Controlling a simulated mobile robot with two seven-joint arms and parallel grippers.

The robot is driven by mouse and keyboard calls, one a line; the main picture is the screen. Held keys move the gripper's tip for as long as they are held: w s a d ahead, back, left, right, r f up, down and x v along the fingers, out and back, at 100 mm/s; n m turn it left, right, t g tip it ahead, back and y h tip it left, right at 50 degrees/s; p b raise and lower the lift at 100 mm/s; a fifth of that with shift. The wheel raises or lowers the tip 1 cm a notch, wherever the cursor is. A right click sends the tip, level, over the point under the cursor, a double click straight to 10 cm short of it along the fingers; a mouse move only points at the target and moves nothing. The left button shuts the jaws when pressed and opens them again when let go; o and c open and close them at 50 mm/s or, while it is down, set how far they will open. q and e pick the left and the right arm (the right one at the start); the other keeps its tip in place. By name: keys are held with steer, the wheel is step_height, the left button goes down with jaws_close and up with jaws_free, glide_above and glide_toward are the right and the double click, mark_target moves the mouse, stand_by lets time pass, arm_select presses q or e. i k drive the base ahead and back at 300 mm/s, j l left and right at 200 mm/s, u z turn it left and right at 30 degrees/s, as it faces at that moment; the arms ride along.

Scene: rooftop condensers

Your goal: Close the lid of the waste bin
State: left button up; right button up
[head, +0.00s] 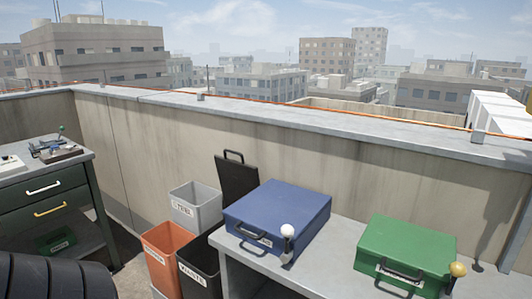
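The black bin (199,268) stands on the floor against the left end of the grey table, with a white label on its front that is too small to read surely. Its black lid (237,182) is open and stands nearly upright at the back, with a dark loop handle (234,155) at the top. The blue case on the table hides part of the lid's right side and the bin's rear. Neither of my grippers shows in the head view.
An orange bin (160,260) and a grey bin (195,207) stand left of the black bin. A blue case (278,210) and a green case (406,247) lie on the table (335,262). A drawer cabinet (50,195) stands at left; a parapet wall (310,143) runs behind.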

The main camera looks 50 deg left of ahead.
mark_target(237, 178)
steer(key=j, duration=0.85)
steer(key=i+j, duration=0.15)
steer(key=j, duration=1.55)
